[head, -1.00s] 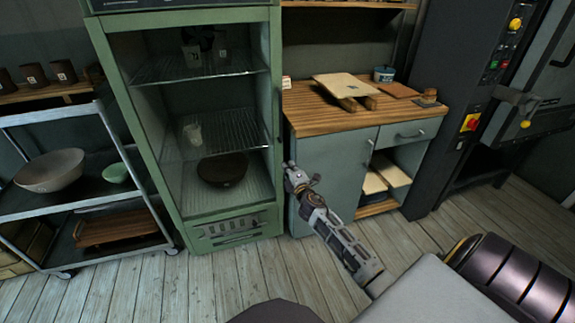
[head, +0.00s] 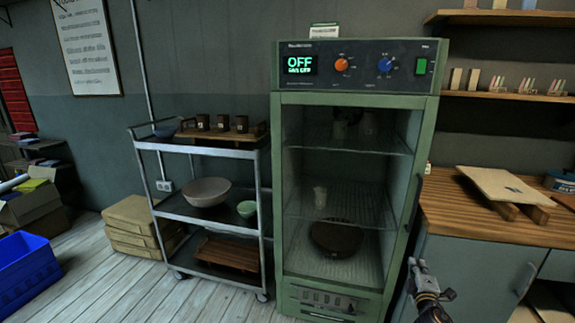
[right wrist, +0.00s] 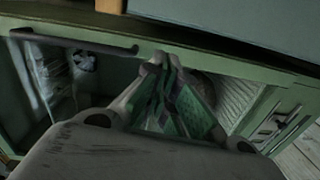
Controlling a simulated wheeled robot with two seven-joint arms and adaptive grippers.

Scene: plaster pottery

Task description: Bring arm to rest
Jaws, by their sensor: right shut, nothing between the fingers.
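In the right wrist view the closed fingers (right wrist: 168,62) point towards the cabinet front, near a dark bar handle (right wrist: 75,42). I cannot tell whether they touch it. My left gripper is not in view.
A grey cart (head: 190,222) with bowls stands left of the cabinet. A wooden-topped counter (head: 450,215) stands to its right. A blue bin (head: 28,268) and cardboard boxes (head: 130,212) are at the left. The plank floor in front of the cart is clear.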

